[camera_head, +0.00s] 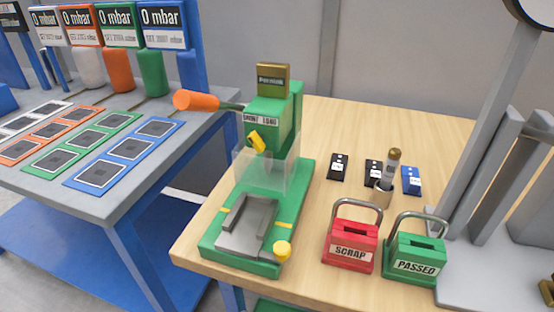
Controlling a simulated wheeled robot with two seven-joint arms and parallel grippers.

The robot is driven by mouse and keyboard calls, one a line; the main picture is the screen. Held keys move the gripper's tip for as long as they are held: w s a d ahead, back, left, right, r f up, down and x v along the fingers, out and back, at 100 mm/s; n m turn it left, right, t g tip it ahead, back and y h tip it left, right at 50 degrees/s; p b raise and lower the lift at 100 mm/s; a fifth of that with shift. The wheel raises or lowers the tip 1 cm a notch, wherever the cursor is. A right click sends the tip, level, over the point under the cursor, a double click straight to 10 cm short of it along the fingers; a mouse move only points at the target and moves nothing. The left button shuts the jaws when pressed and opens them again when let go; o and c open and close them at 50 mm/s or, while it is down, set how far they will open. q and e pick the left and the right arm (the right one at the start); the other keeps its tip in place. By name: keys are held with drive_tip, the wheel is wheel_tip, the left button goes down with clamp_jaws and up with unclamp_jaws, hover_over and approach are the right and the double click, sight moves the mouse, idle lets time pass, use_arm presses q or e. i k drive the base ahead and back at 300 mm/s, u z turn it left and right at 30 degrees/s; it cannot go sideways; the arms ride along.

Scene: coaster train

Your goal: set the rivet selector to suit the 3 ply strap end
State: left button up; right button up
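The green riveting press (270,140) stands on the wooden bench. Its yellow selector knob (257,141) sits on the front, below a label (261,119) that seems to read SHORT and LONG. The knob is tilted, its upper end leaning left towards the SHORT side; which end is the pointer I cannot tell. Two black strap ends (338,167) (373,173) and a blue one (411,180) lie to the right of the press. They bear white marks too small to read, so I cannot tell which is 3 ply. Neither of my grippers is in view.
A clear guard (262,173) hangs below the knob, and an orange-handled lever (196,101) sticks out left. A small cup (382,192) holds a brown-topped tool (393,160). Red SCRAP (350,246) and green PASSED (415,259) boxes stand in front. A grey stand (490,190) is at right.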

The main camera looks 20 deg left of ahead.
sight(255, 140)
drive_tip(key=u, duration=1.5)
drive_tip(key=k, duration=0.85)
drive_tip(key=z, duration=1.35)
drive_tip(key=i, duration=0.5)
